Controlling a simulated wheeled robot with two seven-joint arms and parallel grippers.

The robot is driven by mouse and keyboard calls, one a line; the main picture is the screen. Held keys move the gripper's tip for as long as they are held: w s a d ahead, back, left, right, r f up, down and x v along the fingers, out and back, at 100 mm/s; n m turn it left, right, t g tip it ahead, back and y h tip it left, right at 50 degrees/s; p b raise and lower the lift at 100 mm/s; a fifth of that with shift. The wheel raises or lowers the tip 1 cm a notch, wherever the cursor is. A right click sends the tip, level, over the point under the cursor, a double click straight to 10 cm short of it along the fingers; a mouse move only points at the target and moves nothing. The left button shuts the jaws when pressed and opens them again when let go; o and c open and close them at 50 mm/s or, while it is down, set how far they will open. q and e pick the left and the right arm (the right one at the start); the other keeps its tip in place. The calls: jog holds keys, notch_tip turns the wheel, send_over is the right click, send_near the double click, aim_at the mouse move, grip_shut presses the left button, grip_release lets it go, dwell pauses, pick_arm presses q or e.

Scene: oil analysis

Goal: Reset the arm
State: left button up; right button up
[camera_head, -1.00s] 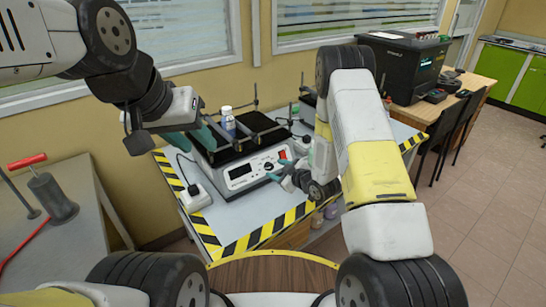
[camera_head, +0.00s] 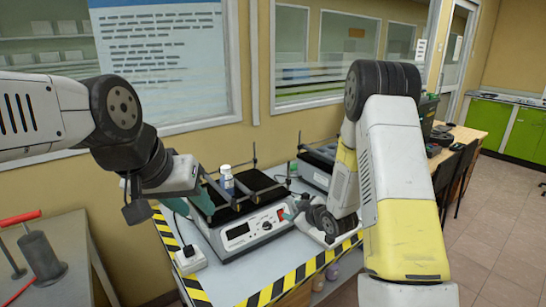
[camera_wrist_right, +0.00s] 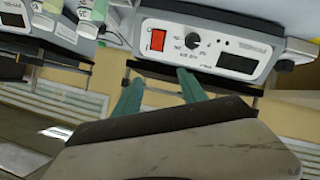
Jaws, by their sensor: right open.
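My right arm reaches in from the right in the head view, and its gripper (camera_head: 292,212) hangs near the right end of a shaker's front panel. In the right wrist view this gripper (camera_wrist_right: 160,88) has two teal fingers apart with nothing between them. The white shaker (camera_head: 252,228) has a display, a knob and a red switch; its panel also shows in the wrist view (camera_wrist_right: 215,45), just beyond the fingertips. My left gripper (camera_head: 203,198), with teal fingers, is at the shaker's left side; its finger gap is not clear.
The table (camera_head: 207,279) has a yellow-black striped edge. A grey side table (camera_head: 75,272) stands at left. Floor is open at right.

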jog(key=s+d+r+m+g+h, duration=0.1)
jog(key=s+d+r+m+h, duration=0.25)
jog(key=r, duration=0.55)
jog(key=s+d+r+m+g+h, duration=0.1)
jog(key=s+d+r+m, duration=0.25)
jog(key=s+r, duration=0.5)
jog(key=s+r+m+g, duration=0.1)
jog(key=s+r, duration=0.1)
jog(key=s, duration=0.5)
jog(key=s+r+m+g, duration=0.1)
jog(key=s+r, duration=0.2)
jog(key=s, duration=0.3)
jog(key=s+r+m+g+y, duration=0.1)
jog(key=s+r, duration=0.1)
jog(key=s, duration=0.5)
jog(key=shift+s+a+r, duration=0.25)
jog(key=shift+s+a, duration=0.1)
jog(key=shift+c, duration=0.2)
